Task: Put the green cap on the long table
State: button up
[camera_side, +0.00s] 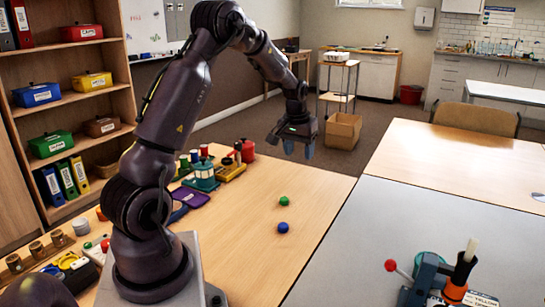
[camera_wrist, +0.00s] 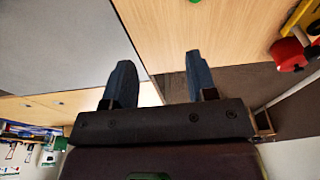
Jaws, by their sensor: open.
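A small round green cap (camera_side: 284,201) lies on the light wooden table (camera_side: 325,190) in the side view. A blue cap (camera_side: 283,228) lies just nearer to the camera. My gripper (camera_side: 297,150) hangs in the air, fingers pointing down, apart from both caps and appearing beyond the green one. In the wrist view my gripper (camera_wrist: 160,75) shows two separated fingers with nothing between them. A sliver of green at the top edge there (camera_wrist: 194,1) may be the green cap. I cannot tell which surface is the long table.
A grey-topped table (camera_side: 375,235) adjoins on the right, carrying a device with an orange-and-black bottle (camera_side: 458,280). Another wooden table (camera_side: 455,160) stands behind it. A teal lantern-like object (camera_side: 204,175) and a red canister (camera_side: 247,151) stand left. The wood around the caps is clear.

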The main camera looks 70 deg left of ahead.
jog(key=s+d+r+m+t, duration=0.1)
jog(key=s+d+r+m, duration=0.1)
jog(key=d+r, duration=0.6)
jog(key=s+d+r+m+t, duration=0.15)
jog(key=d+r, duration=0.35)
jog(key=d, duration=0.5)
jog(key=s+d+r+m+t+h, duration=0.1)
jog(key=s+d+m, duration=0.4)
jog(key=s+d, duration=0.7)
jog(key=shift+s+d+r, duration=0.35)
jog(key=shift+s+r, duration=0.15)
jog(key=shift+s, duration=0.15)
